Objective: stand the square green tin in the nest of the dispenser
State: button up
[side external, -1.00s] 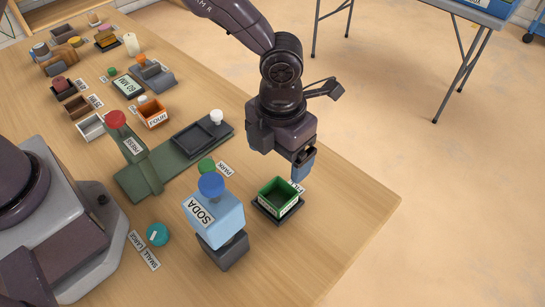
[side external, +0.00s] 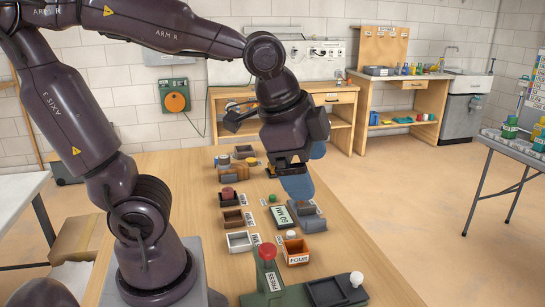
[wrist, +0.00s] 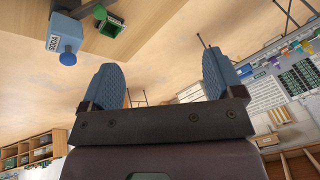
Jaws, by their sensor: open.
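My gripper (side external: 308,168) is raised above the wooden table in the side external view. In the wrist view its two blue fingers (wrist: 160,75) are wide apart with nothing between them, well away from the tin.
The green press (side external: 267,280) with a red knob stands at the table's front. The table's right strip (side external: 365,255) is clear.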

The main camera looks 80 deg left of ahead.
jog(key=s+n, duration=0.1)
jog(key=n, duration=0.1)
jog(key=s+a+n, duration=0.1)
jog(key=s+n, duration=0.1)
jog(key=s+a+n+t, duration=0.1)
jog(key=n, duration=0.2)
jog(key=shift+s+r, duration=0.35)
jog(key=shift+r, duration=0.05)
